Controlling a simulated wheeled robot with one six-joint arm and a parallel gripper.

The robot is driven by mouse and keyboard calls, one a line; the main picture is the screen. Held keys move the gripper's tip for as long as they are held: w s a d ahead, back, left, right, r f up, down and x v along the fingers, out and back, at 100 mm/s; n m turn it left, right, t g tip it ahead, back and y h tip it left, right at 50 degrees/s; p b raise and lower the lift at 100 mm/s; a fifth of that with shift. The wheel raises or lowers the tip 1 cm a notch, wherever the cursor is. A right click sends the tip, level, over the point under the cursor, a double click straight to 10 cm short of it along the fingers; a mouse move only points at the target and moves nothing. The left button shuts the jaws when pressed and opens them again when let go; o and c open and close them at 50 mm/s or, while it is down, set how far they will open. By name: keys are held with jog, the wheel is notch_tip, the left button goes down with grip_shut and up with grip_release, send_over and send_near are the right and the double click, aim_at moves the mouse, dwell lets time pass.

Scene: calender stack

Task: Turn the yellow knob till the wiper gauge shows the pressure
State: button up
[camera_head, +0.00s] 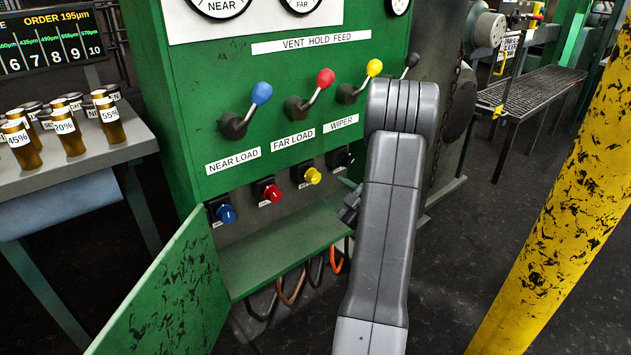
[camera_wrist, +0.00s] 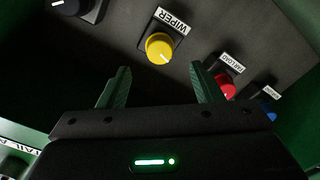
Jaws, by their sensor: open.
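The yellow knob (camera_head: 313,176) is on the lower panel under the wiper lever, between the red knob and a black knob. In the head view my arm hides most of the gripper (camera_head: 349,206). The wiper gauge (camera_head: 399,4) may be the cut-off dial at the top; its reading is not legible.
The red knob (camera_wrist: 224,86) and blue knob (camera_head: 226,214) are beside the yellow one. Levers with blue (camera_head: 261,93), red (camera_head: 325,78) and yellow (camera_head: 374,67) balls stand above. An open green door (camera_head: 170,290) hangs at lower left. A yellow post (camera_head: 560,190) is right.

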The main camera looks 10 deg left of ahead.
aim_at(317, 180)
jog(key=b+x, duration=0.1)
jog(key=x, duration=0.8)
jog(key=shift+w+a+b, duration=0.15)
jog(key=shift+b, duration=0.15)
jog(key=c, duration=1)
jog(key=shift+m+p, duration=0.6)
jog(key=shift+m, duration=1.9)
jog(key=o, duration=1)
jog(key=p+v, duration=0.2)
jog(key=v, duration=1.1)
jog(key=shift+s+d+p, duration=0.25)
jog(key=shift+s+p, duration=0.05)
jog(key=shift+s, duration=0.05)
